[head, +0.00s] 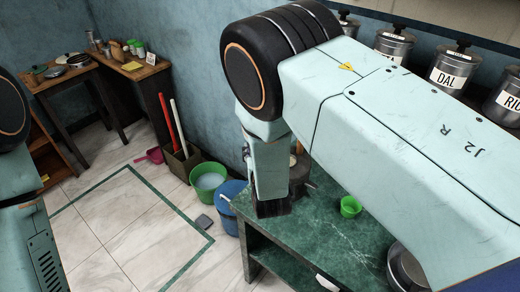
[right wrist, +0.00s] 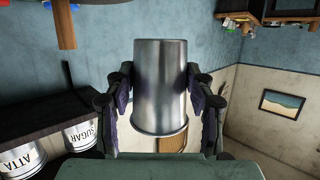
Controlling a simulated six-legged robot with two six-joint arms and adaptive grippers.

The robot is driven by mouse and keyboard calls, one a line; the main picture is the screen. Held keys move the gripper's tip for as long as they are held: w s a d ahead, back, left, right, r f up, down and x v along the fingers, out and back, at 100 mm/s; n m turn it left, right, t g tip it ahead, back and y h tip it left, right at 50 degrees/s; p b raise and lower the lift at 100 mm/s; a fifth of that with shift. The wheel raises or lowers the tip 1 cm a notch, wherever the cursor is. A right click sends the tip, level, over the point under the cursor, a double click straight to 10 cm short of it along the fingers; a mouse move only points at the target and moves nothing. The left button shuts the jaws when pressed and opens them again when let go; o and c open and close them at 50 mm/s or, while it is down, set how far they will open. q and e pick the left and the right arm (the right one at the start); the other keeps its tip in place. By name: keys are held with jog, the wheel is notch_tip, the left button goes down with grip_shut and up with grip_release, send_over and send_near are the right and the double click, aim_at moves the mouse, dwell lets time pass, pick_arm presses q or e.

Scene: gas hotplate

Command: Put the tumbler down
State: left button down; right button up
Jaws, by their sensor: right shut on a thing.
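The steel tumbler (right wrist: 160,85) fills the middle of the right wrist view, its wider rim towards the bottom of the picture. My right gripper (right wrist: 160,95) is shut on it, with one dark finger on each side. In the head view my right gripper (head: 272,207) is at the left end of the green marble counter (head: 330,225), mostly behind my arm link. The tumbler is hidden there, so I cannot tell its height above the counter. My left arm shows at the left edge, but its gripper is out of view.
A small green cup (head: 350,207) stands on the counter, right of my gripper. A dark pan (head: 405,268) is partly hidden by my arm. Labelled canisters (head: 450,72) line the back shelf. A green bucket (head: 209,180) and blue bucket (head: 231,205) stand on the floor beside the counter.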

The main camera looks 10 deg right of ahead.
jog(key=shift+r, duration=0.4)
pick_arm(q)
jog(key=shift+r, duration=0.25)
pick_arm(e)
jog(key=shift+f, duration=0.15)
